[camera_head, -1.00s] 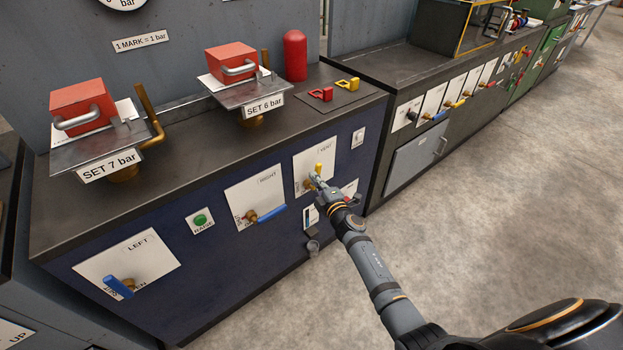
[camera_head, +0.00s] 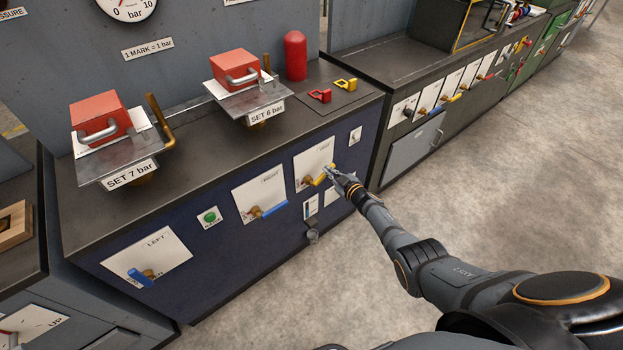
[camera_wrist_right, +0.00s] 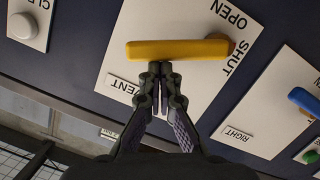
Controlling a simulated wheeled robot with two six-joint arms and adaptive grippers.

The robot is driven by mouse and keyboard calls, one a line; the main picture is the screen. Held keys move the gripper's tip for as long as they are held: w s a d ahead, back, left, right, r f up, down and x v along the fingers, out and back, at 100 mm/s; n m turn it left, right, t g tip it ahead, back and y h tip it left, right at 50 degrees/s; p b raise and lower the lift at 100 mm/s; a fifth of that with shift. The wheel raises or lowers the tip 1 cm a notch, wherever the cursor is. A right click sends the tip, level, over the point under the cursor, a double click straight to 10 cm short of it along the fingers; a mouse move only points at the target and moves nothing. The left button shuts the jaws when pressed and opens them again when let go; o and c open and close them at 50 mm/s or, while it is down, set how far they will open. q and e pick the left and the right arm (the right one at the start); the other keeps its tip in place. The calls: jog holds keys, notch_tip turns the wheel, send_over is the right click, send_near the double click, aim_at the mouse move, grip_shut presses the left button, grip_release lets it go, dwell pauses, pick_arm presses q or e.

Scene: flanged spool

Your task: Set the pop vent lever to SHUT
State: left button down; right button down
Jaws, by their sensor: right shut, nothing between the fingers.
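The yellow pop vent lever (camera_head: 322,180) is on the white VENT plate (camera_head: 314,160) on the blue cabinet front. It lies sideways, pointing right from its brass pivot. In the right wrist view, which is upside down, the lever (camera_wrist_right: 178,49) lies level, with its pivot end at the right beside the printed words OPEN and SHUT. My right gripper (camera_head: 331,172) is shut and empty at the lever. In the wrist view its fingertips (camera_wrist_right: 160,72) are at the lever's long edge; I cannot tell if they touch. My left gripper is out of view.
The RIGHT plate (camera_head: 259,195) with a blue lever and the LEFT plate (camera_head: 146,262) with another are on the same cabinet front. A green button (camera_head: 210,216) sits between them. Red weights stand on the worktop. Open floor lies in front.

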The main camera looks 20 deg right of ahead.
jog(key=shift+w+d+f+m+y+b, duration=0.2)
jog(key=shift+d+f+m+b, duration=0.3)
jog(key=shift+f+b, duration=0.35)
jog(key=shift+w+d+f+m+y+b, duration=0.1)
jog(key=shift+w+d+f+m+b, duration=0.1)
jog(key=shift+d+f+m+b, duration=0.45)
jog(key=shift+a+f, duration=0.1)
jog(key=shift+f, duration=0.1)
notch_tip(320, 180, up, 5)
jog(key=p, duration=0.5)
jog(key=p+v, duration=0.5)
jog(key=v, duration=0.4)
jog(key=shift+s+d+p, duration=0.3)
jog(key=shift+d+p, duration=0.1)
